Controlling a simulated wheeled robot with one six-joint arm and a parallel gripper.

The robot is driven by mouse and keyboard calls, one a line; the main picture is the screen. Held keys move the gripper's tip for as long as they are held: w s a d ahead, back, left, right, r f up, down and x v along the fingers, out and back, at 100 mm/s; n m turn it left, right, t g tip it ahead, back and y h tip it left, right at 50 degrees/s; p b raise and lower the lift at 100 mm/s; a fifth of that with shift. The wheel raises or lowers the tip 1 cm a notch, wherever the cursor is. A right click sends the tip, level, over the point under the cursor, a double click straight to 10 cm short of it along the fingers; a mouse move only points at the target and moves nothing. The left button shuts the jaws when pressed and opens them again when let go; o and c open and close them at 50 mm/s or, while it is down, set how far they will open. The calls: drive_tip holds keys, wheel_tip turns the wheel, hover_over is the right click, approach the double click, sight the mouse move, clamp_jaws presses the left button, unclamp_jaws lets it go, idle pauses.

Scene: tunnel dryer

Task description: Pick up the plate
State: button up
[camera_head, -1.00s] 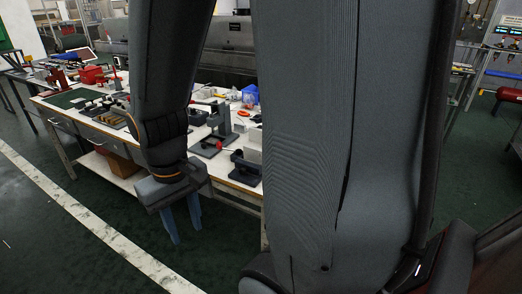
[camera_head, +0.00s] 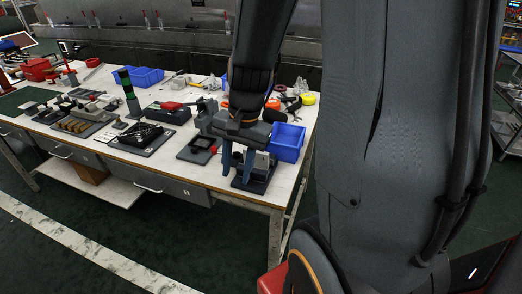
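My gripper (camera_head: 237,168) hangs with its two blue fingers pointing down and apart, open, with nothing seen held between them. In the picture it lies over a dark fixture (camera_head: 254,184) at the right end of the workbench; I cannot tell the height gap. A small pale flat piece (camera_head: 262,160) stands upright at that fixture, partly hidden by the gripper; it may be the plate. A dark square flat piece (camera_head: 199,149) lies on the bench just left of the gripper. I cannot tell for sure which piece is the plate.
The white workbench (camera_head: 180,178) holds a blue bin (camera_head: 287,141) right beside my gripper, a dark tray (camera_head: 143,138), a green-and-black post (camera_head: 129,93) and another blue bin (camera_head: 147,77). A large grey machine (camera_head: 150,45) stands behind. The floor in front is clear.

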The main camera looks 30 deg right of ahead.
drive_tip(key=w+d+r+m+t+p, duration=0.1)
drive_tip(key=w+d+m, duration=0.1)
drive_tip(key=d+m, duration=0.2)
drive_tip(key=w+d+m+t+p, duration=0.1)
drive_tip(key=w+d+m+p, duration=0.1)
drive_tip(key=d+m, duration=0.3)
drive_tip(key=w+d+r+m+y+p, duration=0.1)
drive_tip(key=w+d+m+p, duration=0.1)
drive_tip(key=d+m, duration=0.3)
drive_tip(key=shift+w+r+m+t, duration=0.1)
drive_tip(key=shift+r+m+t, duration=0.1)
drive_tip(key=shift+m, duration=0.55)
drive_tip(key=shift+w+r+m+t, duration=0.1)
drive_tip(key=shift+m+t, duration=0.1)
drive_tip(key=shift+m, duration=0.95)
drive_tip(key=x, duration=0.8)
drive_tip(key=shift+w+r, duration=0.15)
drive_tip(key=shift+w, duration=0.2)
clamp_jaws()
